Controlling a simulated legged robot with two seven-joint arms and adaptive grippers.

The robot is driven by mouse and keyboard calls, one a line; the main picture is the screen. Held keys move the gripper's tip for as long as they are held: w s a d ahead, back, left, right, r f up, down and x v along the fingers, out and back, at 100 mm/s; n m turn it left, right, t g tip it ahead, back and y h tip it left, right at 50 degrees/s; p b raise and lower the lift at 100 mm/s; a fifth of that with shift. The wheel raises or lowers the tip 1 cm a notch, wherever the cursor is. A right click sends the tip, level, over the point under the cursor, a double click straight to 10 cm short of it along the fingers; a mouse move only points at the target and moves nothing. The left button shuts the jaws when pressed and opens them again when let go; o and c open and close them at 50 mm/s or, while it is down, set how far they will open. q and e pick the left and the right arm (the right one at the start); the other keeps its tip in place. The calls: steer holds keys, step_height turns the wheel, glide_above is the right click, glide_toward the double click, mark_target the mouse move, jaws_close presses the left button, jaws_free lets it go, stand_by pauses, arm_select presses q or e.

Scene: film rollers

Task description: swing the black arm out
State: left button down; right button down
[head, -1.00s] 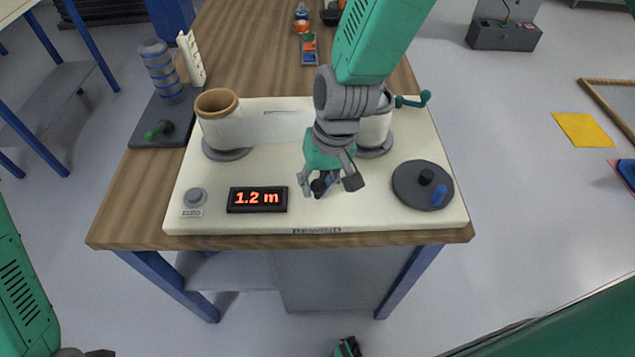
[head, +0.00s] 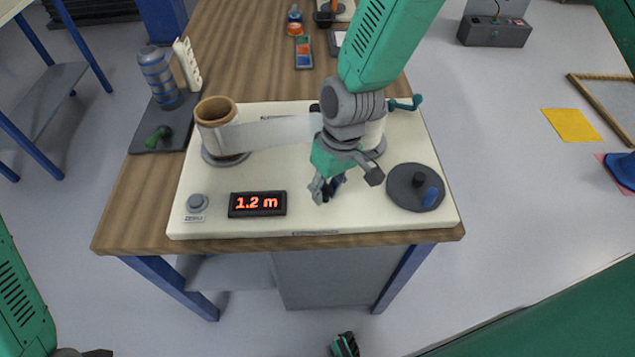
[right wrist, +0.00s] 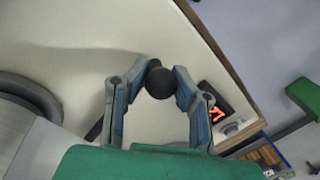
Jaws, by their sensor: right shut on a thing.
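My right gripper (head: 328,190) reaches down over the cream board, between the display and the round dark disc. In the right wrist view its two fingers are closed on a round black knob (right wrist: 160,82), which shows between the fingertips. The knob appears to belong to the black arm, whose length is mostly hidden behind my gripper and wrist. A pale film band (head: 275,132) runs from the left roller (head: 214,109) towards the right roller (head: 374,134), which my wrist partly covers.
The board (head: 300,222) carries a red-lit display (head: 257,204) reading 1.2 m, a grey button (head: 197,202), the dark disc (head: 405,190) with a blue peg, and a teal crank (head: 406,103) at the back right. A striped cylinder (head: 157,75) stands on a dark plate at left.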

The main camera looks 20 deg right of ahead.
steer(key=shift+s+d+n+g+p, duration=0.1)
steer(key=shift+d+n+g+p, duration=0.2)
steer(key=shift+d+n+p, duration=0.8)
steer(key=shift+a+n+b, duration=0.2)
steer(key=shift+n+b, duration=0.1)
steer(key=shift+b, duration=0.1)
steer(key=c, duration=1.3)
jaws_free()
steer(key=shift+o, duration=0.2)
steer(key=shift+s, duration=0.1)
steer(key=shift+d, duration=0.1)
steer(key=shift+r, duration=0.1)
steer(key=shift+w+r, duration=0.2)
steer(key=shift+r, duration=0.15)
steer(key=s+v, duration=0.1)
steer(key=v, duration=1)
steer(key=shift+w, duration=0.4)
